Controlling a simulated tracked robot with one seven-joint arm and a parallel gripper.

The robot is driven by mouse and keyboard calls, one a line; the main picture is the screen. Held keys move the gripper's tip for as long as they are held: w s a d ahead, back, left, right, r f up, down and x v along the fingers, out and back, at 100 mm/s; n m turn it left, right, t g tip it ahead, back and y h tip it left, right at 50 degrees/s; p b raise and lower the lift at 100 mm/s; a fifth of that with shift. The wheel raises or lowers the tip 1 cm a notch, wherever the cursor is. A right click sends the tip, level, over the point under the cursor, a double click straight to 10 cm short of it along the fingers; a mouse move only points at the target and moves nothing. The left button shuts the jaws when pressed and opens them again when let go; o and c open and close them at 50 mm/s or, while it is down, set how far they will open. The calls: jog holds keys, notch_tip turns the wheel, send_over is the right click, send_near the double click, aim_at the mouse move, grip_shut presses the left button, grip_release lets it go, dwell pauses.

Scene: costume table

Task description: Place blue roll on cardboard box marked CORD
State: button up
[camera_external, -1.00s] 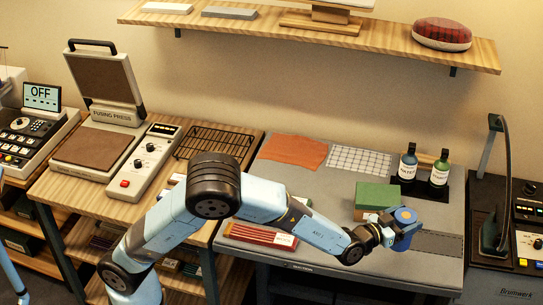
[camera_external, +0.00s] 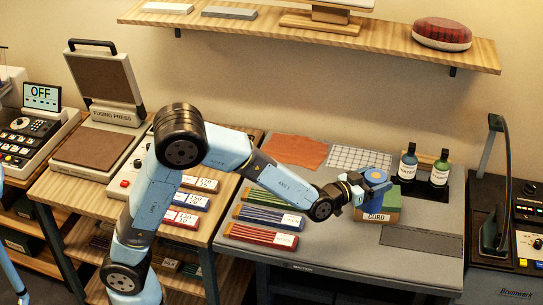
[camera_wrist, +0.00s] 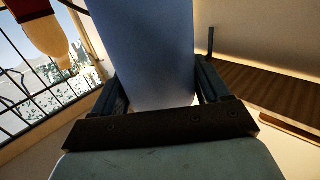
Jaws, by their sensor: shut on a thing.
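My gripper (camera_external: 362,184) is shut on the blue roll (camera_external: 376,174). In the external view the roll overlaps the back left part of the cardboard box marked CORD (camera_external: 378,217), which has a green top. I cannot tell whether the roll touches the box or hangs above it. In the wrist view the roll (camera_wrist: 145,45) fills the middle between the two fingers of my gripper (camera_wrist: 160,88). The box is not recognisable in the wrist view.
Several coloured bundles (camera_external: 260,235) lie left of the box on the grey table. A dark ruled strip (camera_external: 422,241) lies at the front right. Two bottles (camera_external: 408,165) stand behind the box at right. An orange cloth (camera_external: 297,151) and a checked sheet (camera_external: 360,158) lie behind.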

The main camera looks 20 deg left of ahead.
jog(key=w+a+r, duration=0.4)
jog(key=w+a, duration=0.1)
jog(key=a, duration=0.3)
jog(key=w+d+f, duration=0.9)
jog(key=w+f, duration=0.1)
jog(key=f, duration=0.2)
jog(key=shift+w+d+f, duration=0.25)
jog(key=shift+w+d, duration=0.15)
jog(key=o, duration=1.1)
jog(key=shift+f, duration=0.1)
